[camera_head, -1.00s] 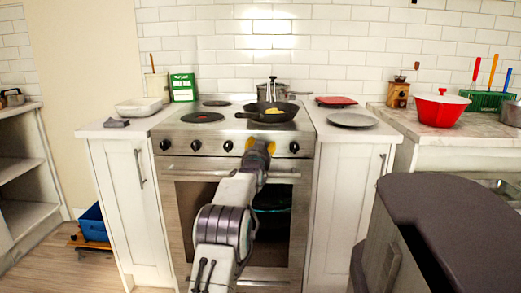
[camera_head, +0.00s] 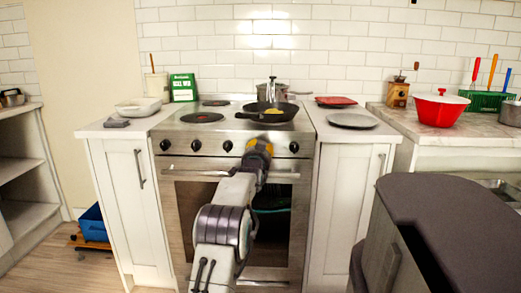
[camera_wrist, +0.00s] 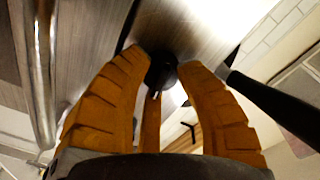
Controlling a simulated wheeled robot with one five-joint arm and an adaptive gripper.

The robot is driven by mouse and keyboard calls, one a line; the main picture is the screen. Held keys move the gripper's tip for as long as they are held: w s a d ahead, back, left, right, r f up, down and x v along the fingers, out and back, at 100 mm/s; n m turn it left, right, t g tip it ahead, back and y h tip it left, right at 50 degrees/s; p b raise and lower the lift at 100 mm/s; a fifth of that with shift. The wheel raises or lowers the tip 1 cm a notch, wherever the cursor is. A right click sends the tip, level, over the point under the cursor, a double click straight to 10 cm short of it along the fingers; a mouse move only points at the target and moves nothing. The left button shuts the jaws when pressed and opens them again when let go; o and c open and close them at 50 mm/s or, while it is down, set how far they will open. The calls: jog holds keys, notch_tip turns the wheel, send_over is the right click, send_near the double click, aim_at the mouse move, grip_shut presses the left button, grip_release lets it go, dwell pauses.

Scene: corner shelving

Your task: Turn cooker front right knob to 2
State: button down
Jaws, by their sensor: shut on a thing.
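The cooker (camera_head: 220,173) has a steel front with a row of black knobs. The rightmost knob (camera_head: 293,147) and the left knobs (camera_head: 196,145) are uncovered. My gripper (camera_head: 260,145) is at the knob row, just left of the rightmost knob, and hides the knob behind it. In the wrist view, the orange-yellow fingers of my gripper (camera_wrist: 162,62) are shut around a black knob (camera_wrist: 161,75), with a tip on either side. No number marking can be read, so the knob's setting cannot be told.
The oven door handle (camera_wrist: 40,75) runs below the knobs. A dark-topped unit (camera_head: 450,205) stands at the right.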

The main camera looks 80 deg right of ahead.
jog(key=shift+w+r+m+y+p, duration=0.15)
jog(key=shift+m+p, duration=0.1)
jog(key=shift+m, duration=1.3)
jog(key=shift+s+r+m+y+p, duration=0.1)
jog(key=shift+m+y+p, duration=0.1)
jog(key=shift+m, duration=1.35)
jog(key=shift+w, duration=0.1)
jog(key=c, duration=0.8)
grip_release()
jog(key=shift+f, duration=0.15)
jog(key=shift+a+r, duration=0.15)
jog(key=shift+a, duration=2.85)
jog(key=shift+a+r, duration=0.15)
jog(key=shift+a, duration=2.8)
